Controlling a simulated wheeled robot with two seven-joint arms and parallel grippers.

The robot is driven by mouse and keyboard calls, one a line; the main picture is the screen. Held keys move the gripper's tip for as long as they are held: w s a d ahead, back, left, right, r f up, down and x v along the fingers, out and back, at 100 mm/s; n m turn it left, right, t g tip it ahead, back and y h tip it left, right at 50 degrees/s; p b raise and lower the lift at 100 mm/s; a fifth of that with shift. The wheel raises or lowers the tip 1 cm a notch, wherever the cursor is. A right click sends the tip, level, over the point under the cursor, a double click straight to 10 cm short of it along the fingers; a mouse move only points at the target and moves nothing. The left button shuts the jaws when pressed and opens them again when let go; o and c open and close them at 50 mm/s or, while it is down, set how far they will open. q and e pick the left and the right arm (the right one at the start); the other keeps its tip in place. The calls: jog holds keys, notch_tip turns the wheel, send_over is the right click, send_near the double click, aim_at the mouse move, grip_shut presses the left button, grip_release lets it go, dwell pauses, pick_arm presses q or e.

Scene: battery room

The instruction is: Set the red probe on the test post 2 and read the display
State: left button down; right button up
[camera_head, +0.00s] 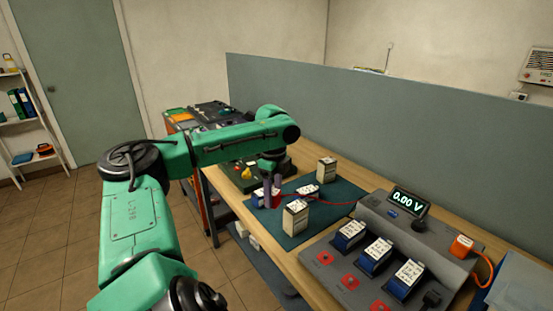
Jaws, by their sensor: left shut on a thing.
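My left arm reaches over the bench, and its gripper (272,197) points down at the teal mat, shut on a small red thing, likely the red probe (277,193), mostly hidden by the fingers. A red cable (325,203) runs from there to the grey test console (375,212). The display (408,199) on the console is lit and reads 0.00 V. I cannot tell which post is number 2. My right gripper is not in view.
White-topped battery boxes stand on the teal mat (325,228), one (295,217) close to the gripper and one (327,170) behind. An orange plug (462,245) with an orange cord is at the right. A grey-green partition (390,125) lines the bench's back.

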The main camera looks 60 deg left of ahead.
pick_arm(q)
jog(key=shift+s+d+f+p, duration=0.1)
jog(key=shift+s+f+p, duration=0.1)
jog(key=shift+f+p, duration=0.35)
jog(key=shift+d+f+p, duration=0.35)
jog(key=shift+d+f, duration=0.05)
jog(key=shift+f, duration=0.35)
jog(key=w+d+f+m+p, duration=0.1)
jog(key=w+d+f+p, duration=0.3)
jog(key=d, duration=0.4)
jog(key=m+p, duration=0.4)
jog(key=p, duration=0.1)
send_near(351, 279)
jog(key=shift+a, duration=0.1)
jog(key=shift+d+f, duration=0.15)
jog(key=shift+d, duration=0.1)
notch_tip(351, 279, down, 6)
jog(key=b, duration=0.7)
jog(key=shift+a, duration=0.15)
